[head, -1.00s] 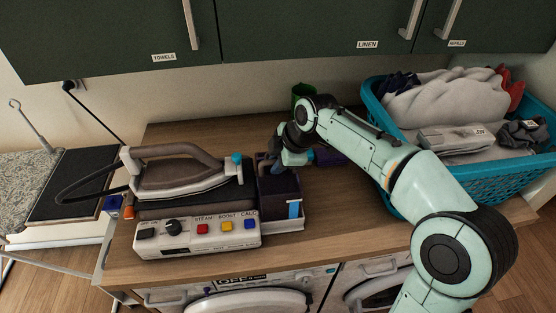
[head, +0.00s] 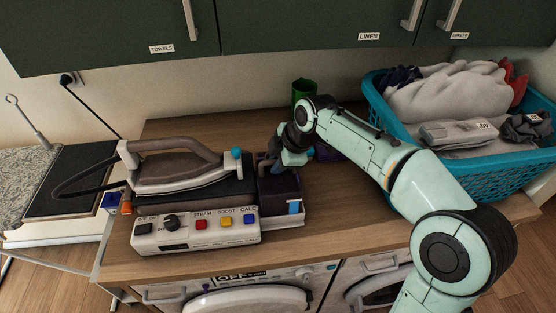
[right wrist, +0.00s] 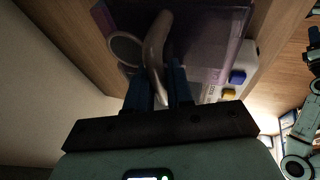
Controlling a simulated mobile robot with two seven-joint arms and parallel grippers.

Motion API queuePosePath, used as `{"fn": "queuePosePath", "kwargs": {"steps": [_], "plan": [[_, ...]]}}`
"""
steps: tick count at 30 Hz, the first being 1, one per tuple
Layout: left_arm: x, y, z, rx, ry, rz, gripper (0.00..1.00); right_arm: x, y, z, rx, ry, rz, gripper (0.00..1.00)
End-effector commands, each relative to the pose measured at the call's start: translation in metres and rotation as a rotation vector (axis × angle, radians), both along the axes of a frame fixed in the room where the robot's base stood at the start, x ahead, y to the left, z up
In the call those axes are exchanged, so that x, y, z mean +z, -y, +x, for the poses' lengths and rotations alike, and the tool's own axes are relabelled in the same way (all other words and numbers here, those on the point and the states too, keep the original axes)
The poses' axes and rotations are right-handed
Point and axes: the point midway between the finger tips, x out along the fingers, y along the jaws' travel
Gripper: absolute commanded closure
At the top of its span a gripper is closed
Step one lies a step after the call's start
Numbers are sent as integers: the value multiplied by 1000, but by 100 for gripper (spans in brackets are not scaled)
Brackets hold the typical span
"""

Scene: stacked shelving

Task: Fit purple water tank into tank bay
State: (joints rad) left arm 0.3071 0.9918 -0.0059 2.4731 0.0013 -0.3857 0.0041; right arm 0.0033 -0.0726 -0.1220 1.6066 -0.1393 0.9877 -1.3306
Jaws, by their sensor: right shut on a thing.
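The dark purple water tank (head: 280,188), with a light blue strip on its front, stands upright at the right end of the white steam station (head: 195,232), over the pale tank bay (head: 290,221). I cannot tell whether it is fully seated. My right gripper (head: 276,164) is at the tank's top, shut on its handle. The right wrist view shows the fingers (right wrist: 160,88) closed on the pale curved handle (right wrist: 157,42), with the translucent purple tank (right wrist: 215,45) around it. The tank's underside is hidden. My left gripper is not in view.
A grey-brown iron (head: 180,170) rests on the station left of the tank. A green container (head: 304,93) stands behind. Another purple thing (head: 328,154) is partly hidden by my arm. A teal laundry basket (head: 490,180) stands right. The counter (head: 345,215) right of the tank is clear.

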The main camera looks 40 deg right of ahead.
Motion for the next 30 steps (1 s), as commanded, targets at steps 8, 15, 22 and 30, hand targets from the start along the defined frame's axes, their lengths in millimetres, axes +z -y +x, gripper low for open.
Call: {"fn": "queuePosePath", "kwargs": {"steps": [8, 15, 22, 30], "plan": [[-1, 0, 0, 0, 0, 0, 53, 1, 0, 1, 0, 8, -1, 49], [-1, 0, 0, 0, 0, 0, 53, -1, 0, -1, 0, -4, 0, 49], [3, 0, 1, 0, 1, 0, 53, 32, 4, -14, -1, 6, -1, 49], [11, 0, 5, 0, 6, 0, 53, 88, 10, -39, -1, 9, -1, 49]]}}
